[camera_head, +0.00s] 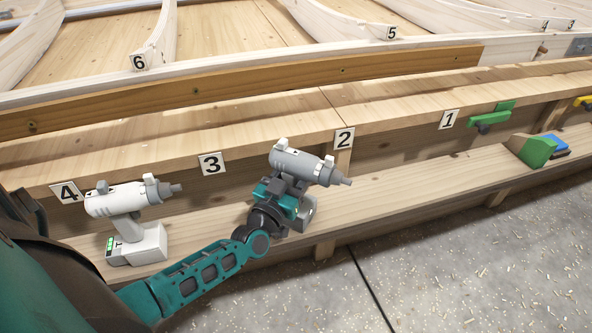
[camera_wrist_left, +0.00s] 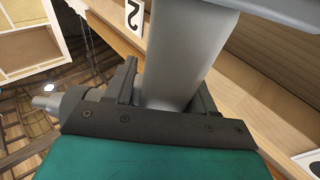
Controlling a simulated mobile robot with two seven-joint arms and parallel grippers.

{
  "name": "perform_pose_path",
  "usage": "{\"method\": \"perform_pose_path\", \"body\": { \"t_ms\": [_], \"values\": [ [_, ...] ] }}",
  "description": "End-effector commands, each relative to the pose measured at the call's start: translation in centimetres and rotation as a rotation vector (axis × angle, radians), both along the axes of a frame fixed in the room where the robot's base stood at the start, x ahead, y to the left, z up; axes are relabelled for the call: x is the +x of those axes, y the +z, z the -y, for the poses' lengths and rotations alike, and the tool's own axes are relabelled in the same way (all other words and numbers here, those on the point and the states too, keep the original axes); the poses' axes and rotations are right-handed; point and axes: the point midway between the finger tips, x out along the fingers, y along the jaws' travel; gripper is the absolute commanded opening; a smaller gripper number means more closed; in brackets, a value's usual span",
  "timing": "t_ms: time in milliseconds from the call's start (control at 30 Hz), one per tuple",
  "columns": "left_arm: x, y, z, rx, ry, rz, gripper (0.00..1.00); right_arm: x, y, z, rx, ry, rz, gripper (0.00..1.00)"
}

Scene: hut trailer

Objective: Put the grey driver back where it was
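The grey driver (camera_head: 300,165) is upright in the head view, in front of label 2 (camera_head: 344,139), its nose pointing right. My left gripper (camera_head: 281,190) is at its handle. In the left wrist view the fingers stand on both sides of the grey handle (camera_wrist_left: 168,75) and look closed on it. The driver's base (camera_head: 304,213) is partly hidden by my gripper, over or on the lower wooden shelf (camera_head: 400,192); I cannot tell whether it touches. My right gripper is not in view.
A white driver (camera_head: 118,200) stands on the shelf at left, near label 4 (camera_head: 66,192). Label 3 (camera_head: 212,164) is between the drivers. Green clamp (camera_head: 490,120) and a green block (camera_head: 533,150) are at right.

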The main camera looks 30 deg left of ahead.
Motion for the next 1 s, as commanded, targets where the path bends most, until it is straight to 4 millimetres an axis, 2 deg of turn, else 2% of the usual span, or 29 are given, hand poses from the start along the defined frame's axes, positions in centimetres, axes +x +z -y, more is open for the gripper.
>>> {"method": "perform_pose_path", "body": {
  "t_ms": [33,267,567,733,1000],
  "values": [
    [0.0,0.0,0.0,0.0,0.001,0.001,0.58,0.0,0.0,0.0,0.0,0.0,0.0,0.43],
    [0.0,0.1,0.0,0.001,0.001,0.002,0.79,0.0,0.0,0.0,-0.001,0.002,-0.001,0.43],
    [-0.1,0.4,0.0,0.002,0.001,0.002,0.79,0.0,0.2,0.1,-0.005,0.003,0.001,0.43],
    [-2.5,0.0,0.2,0.003,0.0,-0.001,0.79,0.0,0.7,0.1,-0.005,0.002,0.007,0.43],
    [-8.2,-1.0,0.7,0.001,0.0,-0.002,0.79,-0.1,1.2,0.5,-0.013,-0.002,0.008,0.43]
  ]
}}
